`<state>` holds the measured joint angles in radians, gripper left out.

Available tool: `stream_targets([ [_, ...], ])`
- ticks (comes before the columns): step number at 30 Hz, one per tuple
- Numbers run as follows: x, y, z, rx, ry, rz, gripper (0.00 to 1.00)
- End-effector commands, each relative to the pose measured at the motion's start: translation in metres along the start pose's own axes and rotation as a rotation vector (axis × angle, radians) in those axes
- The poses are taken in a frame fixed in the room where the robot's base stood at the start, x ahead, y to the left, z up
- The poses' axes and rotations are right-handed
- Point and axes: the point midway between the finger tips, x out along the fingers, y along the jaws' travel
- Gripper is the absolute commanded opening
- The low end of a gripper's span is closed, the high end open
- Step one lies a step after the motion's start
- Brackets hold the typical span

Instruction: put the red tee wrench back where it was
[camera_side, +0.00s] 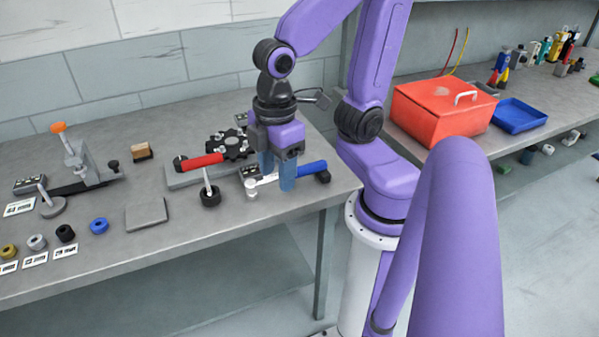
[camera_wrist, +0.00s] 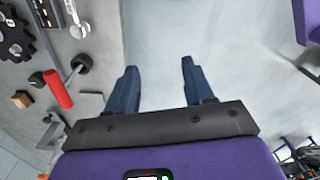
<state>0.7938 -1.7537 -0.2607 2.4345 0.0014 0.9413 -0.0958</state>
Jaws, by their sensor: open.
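The red tee wrench shows as a red handle (camera_side: 201,161) with a dark end, lying on the bench beside a black toothed wheel; its crossbar is not clear. In the wrist view the red handle (camera_wrist: 58,89) is at the left, outside my jaws. My gripper (camera_side: 277,178) points down at the right part of the bench, to the right of the red handle and apart from it. Its blue fingers (camera_wrist: 158,85) are spread, with nothing between them in the wrist view. In the side view they partly cover a blue-handled tool (camera_side: 312,169).
The black toothed wheel (camera_side: 232,145) sits behind. An upright pin on a black base (camera_side: 210,196) stands in front of the red handle. A grey square plate (camera_side: 147,214), blue ring (camera_side: 99,226) and wooden block (camera_side: 141,151) are left. A red box (camera_side: 440,115) is on the other bench.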

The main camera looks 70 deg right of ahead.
Motion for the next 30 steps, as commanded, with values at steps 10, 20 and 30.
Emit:
stream_targets([
  [10,0.007,-0.03,0.028,-0.042,0.004,-0.004,0.52],
  [20,0.007,-0.031,0.028,-0.042,0.004,-0.004,0.52],
  [30,0.007,-0.031,0.028,-0.043,0.004,-0.004,0.52],
])
